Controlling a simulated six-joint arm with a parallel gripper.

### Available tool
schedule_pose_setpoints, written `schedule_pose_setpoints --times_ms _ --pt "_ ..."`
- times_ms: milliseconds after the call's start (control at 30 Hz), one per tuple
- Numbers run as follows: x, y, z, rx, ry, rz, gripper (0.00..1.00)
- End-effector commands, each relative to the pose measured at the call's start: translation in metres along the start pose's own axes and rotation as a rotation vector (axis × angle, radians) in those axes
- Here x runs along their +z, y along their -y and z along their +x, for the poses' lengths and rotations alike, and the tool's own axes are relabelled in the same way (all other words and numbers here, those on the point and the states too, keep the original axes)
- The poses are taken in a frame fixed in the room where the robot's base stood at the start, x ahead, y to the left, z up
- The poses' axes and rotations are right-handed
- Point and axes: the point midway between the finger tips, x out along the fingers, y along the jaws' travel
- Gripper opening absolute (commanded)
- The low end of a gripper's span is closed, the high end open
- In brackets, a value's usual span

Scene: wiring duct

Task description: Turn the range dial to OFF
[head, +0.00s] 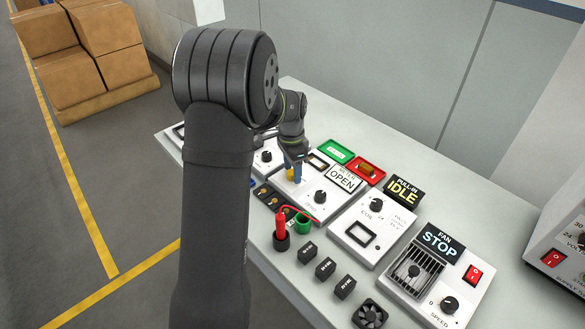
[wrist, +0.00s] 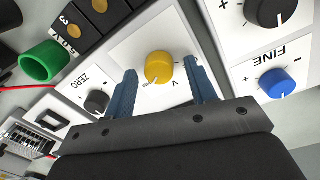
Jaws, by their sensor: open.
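The yellow range dial (wrist: 158,67) sits on a white panel in the wrist view. Its light pointer mark points down toward small lettering. A letter V is printed to its lower right; I cannot make out an OFF mark. My gripper (wrist: 160,72) is open, with one blue finger on each side of the dial and a visible gap on both sides. In the head view my gripper (head: 292,170) is over the back of the meter panel (head: 303,205), and the dial (head: 290,174) shows partly behind a finger. The meter display (head: 345,180) reads OPEN.
A black ZERO knob (wrist: 96,101) and a blue FINE knob (wrist: 277,83) are close by. A green socket (head: 303,223) and red plug (head: 281,232) with a red lead stand in front. Relay and fan panels (head: 412,272) lie to the right.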

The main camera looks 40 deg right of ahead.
Motion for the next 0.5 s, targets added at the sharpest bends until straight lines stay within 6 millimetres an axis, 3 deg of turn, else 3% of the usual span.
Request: schedule_pose_setpoints --times_ms 167,400,500 --pt "0.0 -0.0001 0.0 0.0 0.0 0.0 0.51" --pt "0.0 -0.0001 -0.0001 0.0 0.0 0.0 0.07" --pt "0.0 -0.0001 -0.0002 0.0 0.0 -0.001 0.07"
